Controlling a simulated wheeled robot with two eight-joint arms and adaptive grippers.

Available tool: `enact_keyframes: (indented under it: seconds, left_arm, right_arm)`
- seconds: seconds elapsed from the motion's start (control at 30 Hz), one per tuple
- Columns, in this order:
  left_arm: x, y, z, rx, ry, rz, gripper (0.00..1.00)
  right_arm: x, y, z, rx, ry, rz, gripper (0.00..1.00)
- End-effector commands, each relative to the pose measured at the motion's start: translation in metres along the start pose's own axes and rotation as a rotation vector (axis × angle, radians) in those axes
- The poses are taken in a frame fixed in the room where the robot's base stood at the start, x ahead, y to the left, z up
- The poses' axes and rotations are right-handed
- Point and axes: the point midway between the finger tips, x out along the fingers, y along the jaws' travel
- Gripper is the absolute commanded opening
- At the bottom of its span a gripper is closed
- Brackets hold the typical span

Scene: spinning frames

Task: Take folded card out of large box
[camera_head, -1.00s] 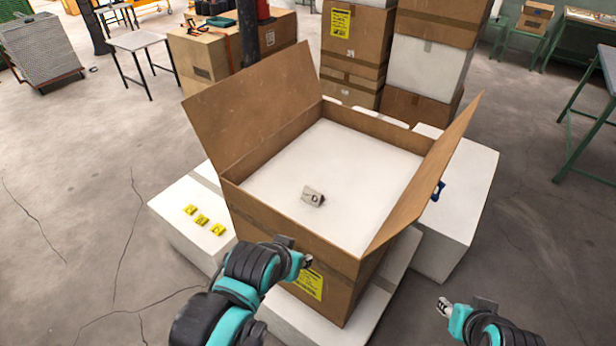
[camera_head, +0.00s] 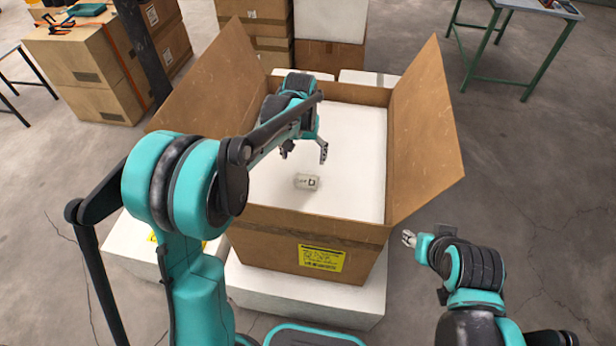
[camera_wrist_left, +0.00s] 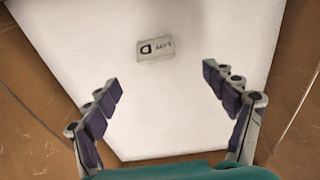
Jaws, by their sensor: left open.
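The large cardboard box (camera_head: 275,225) stands open in front of me, with its side flaps spread. The folded card (camera_head: 307,181), small and whitish with dark print, lies on the white surface inside the box. My left gripper (camera_head: 304,153) is open and empty inside the box opening, above and just behind the card in the head view. In the left wrist view the card (camera_wrist_left: 155,48) lies ahead of the open fingers (camera_wrist_left: 162,85), apart from them. My right gripper (camera_head: 409,238) is outside the box, to its right; its jaw state is too small to tell.
The box flaps (camera_head: 425,125) rise on both sides of the opening. The box stands on white blocks (camera_head: 300,298). Stacked cartons (camera_head: 255,50) stand behind it, and a green-legged table (camera_head: 530,50) is at the back right. The floor at right is clear.

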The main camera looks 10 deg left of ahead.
Motion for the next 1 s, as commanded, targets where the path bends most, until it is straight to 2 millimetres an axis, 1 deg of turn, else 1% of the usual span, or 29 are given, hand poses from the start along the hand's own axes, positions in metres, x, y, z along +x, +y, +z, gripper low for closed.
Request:
enact_keyframes:
  seconds: [0.03, 0.1, 0.23, 0.4, 0.57, 0.83, 0.9, 1.0]
  left_arm:
    - [0.009, 0.003, -0.009, 0.000, -0.020, -0.002, 0.84]
    - [0.020, 0.005, -0.016, 0.000, -0.043, -0.003, 0.84]
    - [0.034, 0.007, -0.021, -0.001, -0.067, -0.006, 0.84]
    - [0.054, 0.008, -0.020, -0.001, -0.072, -0.006, 0.84]
    - [0.068, 0.008, -0.017, -0.001, -0.071, -0.006, 0.84]
    - [0.106, 0.010, -0.009, -0.001, -0.070, -0.006, 0.84]
    - [0.111, 0.010, -0.009, -0.001, -0.070, -0.006, 0.84]
    - [0.111, 0.010, -0.009, -0.001, -0.070, -0.006, 0.84]
  right_arm:
    - [-0.002, 0.000, -0.002, 0.000, 0.000, 0.000, 0.40]
    - [-0.004, 0.000, -0.002, 0.000, 0.000, 0.000, 0.40]
    - [-0.004, 0.000, -0.003, 0.000, 0.000, 0.000, 0.40]
    - [0.001, 0.000, 0.001, 0.000, 0.000, 0.000, 0.40]
    - [0.004, 0.000, 0.003, 0.000, 0.000, 0.000, 0.40]
    - [0.016, 0.000, 0.011, 0.000, 0.000, 0.000, 0.40]
    - [0.017, 0.000, 0.012, 0.000, 0.000, 0.000, 0.40]
    - [0.016, 0.000, 0.011, 0.000, 0.000, 0.000, 0.40]
